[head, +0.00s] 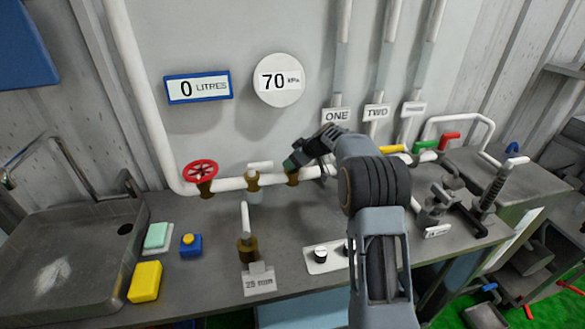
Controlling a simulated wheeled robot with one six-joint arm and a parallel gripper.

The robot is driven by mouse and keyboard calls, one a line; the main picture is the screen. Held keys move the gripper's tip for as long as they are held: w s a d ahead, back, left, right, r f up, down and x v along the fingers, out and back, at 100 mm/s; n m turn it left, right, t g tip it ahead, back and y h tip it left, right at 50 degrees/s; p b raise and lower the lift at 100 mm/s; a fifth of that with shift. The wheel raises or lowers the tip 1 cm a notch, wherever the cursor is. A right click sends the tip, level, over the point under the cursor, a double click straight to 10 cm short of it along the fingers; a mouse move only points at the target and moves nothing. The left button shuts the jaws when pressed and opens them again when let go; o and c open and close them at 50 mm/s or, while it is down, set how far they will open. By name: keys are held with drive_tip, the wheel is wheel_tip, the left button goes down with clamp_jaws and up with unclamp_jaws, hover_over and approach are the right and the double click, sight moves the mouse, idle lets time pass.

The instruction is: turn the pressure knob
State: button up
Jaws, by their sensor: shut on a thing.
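My gripper (296,161) reaches in from the right, above the white pipe against the wall. It is shut on what looks like the pressure knob, which sits on a brass fitting (292,178) in the pipe. The jaws hide most of the knob, so its angle cannot be seen. A round white gauge (279,80) on the wall above reads 70 kPa. A blue-framed display (198,87) to its left reads 0 litres.
A red handwheel (201,171) and a white-handled valve (253,179) stand on the pipe to the left. A brass outlet (246,248) labelled 25 mm and a white knob plate (324,259) are nearer. A sink (60,215) is at far left.

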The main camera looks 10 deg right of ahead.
drive_tip(key=shift+f+m+t+h+b, duration=0.4)
drive_tip(key=shift+m+b, duration=0.4)
drive_tip(key=shift+b, duration=0.45)
drive_tip(key=shift+r+m+t+h+b, duration=0.25)
drive_tip(key=shift+m+t+h+b, duration=0.15)
drive_tip(key=shift+m+h+b, duration=0.3)
drive_tip(key=m, duration=0.1)
drive_tip(key=m+h+p, duration=0.1)
drive_tip(key=shift+r+m+t, duration=0.25)
drive_tip(key=shift+m+t, duration=0.05)
drive_tip(key=shift+t, duration=0.1)
drive_tip(key=shift+m+h+p, duration=0.3)
drive_tip(key=shift+m+h, duration=0.2)
drive_tip(key=shift+h, duration=0.1)
drive_tip(key=shift+f, duration=0.1)
drive_tip(key=o, duration=0.9)
